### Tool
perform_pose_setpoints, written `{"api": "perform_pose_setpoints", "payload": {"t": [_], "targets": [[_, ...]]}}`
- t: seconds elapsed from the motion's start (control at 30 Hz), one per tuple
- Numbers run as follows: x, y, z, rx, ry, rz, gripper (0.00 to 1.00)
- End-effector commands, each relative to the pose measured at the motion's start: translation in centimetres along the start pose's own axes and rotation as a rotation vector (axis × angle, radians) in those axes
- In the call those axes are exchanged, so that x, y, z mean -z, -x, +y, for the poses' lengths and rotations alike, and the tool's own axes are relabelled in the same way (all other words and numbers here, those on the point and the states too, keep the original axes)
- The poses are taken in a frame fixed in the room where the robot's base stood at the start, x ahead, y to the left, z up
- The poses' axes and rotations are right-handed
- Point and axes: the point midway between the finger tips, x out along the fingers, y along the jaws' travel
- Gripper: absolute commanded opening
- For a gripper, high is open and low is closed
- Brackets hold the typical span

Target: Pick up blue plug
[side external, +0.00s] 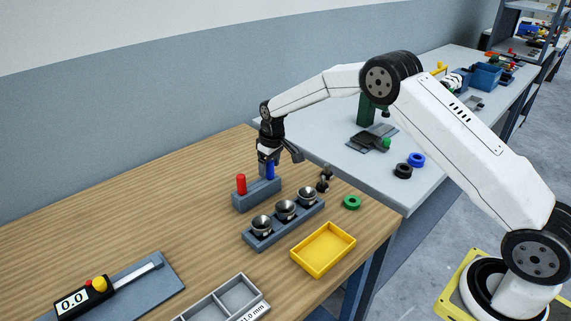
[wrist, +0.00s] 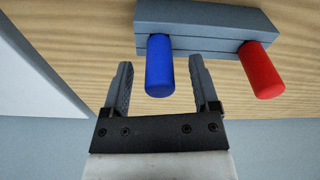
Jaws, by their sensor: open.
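The blue plug (side external: 270,170) stands upright in a grey block (side external: 257,195) on the wooden table, beside a red plug (side external: 241,184). My gripper (side external: 276,160) is at the blue plug, with its fingers near the plug's upper part. In the wrist view, the blue plug (wrist: 159,66) lies between the lines of my two open fingers (wrist: 160,72), with a gap on each side. The red plug (wrist: 261,69) is outside the fingers, to the right. The grey block also shows in the wrist view (wrist: 205,17).
A grey rack (side external: 256,241) with several metal cups stands in front of the block. A yellow tray (side external: 324,249), a green ring (side external: 352,202), a grey divided tray (side external: 222,302) and a gauge (side external: 85,293) lie on the table. A second, grey-topped table (side external: 345,155) adjoins behind.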

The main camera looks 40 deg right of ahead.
Motion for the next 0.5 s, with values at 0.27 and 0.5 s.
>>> {"api": "perform_pose_setpoints", "payload": {"t": [0.27,0.5], "targets": [[0.05,-1.01,0.00,-0.001,0.000,0.002,0.77],[0.03,-0.98,0.00,-0.001,0.000,0.001,0.77]]}}
